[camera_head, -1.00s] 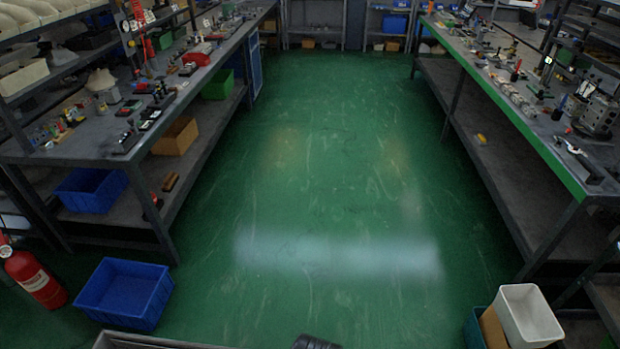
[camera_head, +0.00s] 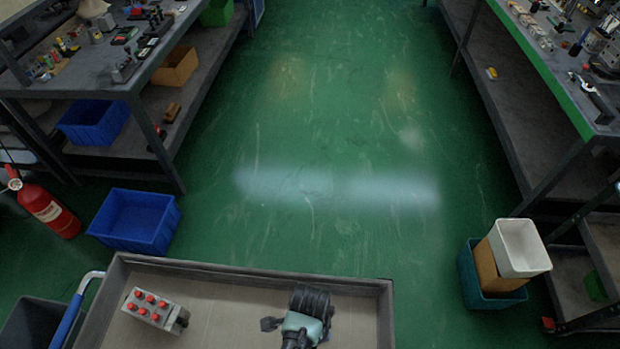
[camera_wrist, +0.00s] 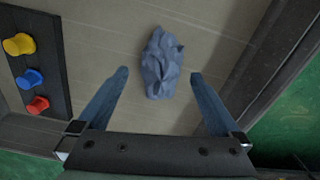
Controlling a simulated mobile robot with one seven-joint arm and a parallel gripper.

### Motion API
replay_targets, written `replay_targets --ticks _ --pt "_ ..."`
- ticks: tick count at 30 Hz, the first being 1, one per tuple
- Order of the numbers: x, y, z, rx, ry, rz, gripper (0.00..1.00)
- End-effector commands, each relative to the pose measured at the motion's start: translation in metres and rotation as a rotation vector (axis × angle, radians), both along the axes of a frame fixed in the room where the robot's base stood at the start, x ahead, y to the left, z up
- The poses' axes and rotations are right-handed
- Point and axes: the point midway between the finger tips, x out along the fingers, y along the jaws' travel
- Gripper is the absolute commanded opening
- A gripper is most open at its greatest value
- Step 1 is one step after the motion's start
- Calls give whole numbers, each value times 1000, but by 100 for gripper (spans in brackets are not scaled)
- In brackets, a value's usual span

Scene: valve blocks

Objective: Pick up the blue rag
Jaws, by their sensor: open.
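The blue rag (camera_wrist: 162,62) lies crumpled on the grey-beige tray floor (camera_wrist: 105,45) in the wrist view. My gripper (camera_wrist: 158,75) is open, with one finger to the left of the rag and one to the right. The rag shows in the gap between the fingertips and beyond them, and nothing is gripped. I cannot make out the rag in the head view.
A dark panel (camera_wrist: 42,70) with yellow, blue and red knobs lies left of the rag. The tray wall (camera_wrist: 262,60) rises to the right. The head view shows the cart tray's rim (camera_head: 240,272) and a red-buttoned block (camera_head: 150,308) inside.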

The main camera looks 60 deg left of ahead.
Motion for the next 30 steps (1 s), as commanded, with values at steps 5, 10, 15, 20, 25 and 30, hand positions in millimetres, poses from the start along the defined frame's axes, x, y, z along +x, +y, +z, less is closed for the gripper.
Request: replay_targets --ticks 5,10,15,20,25,30 --pt "0 0 -10 0 0 0 100" --pt "0 0 -10 0 0 0 100" --pt "0 0 -10 0 0 0 73" --pt "0 0 -10 0 0 0 44" --pt "0 0 -9 0 0 0 16" --pt "0 0 -9 0 0 0 16"
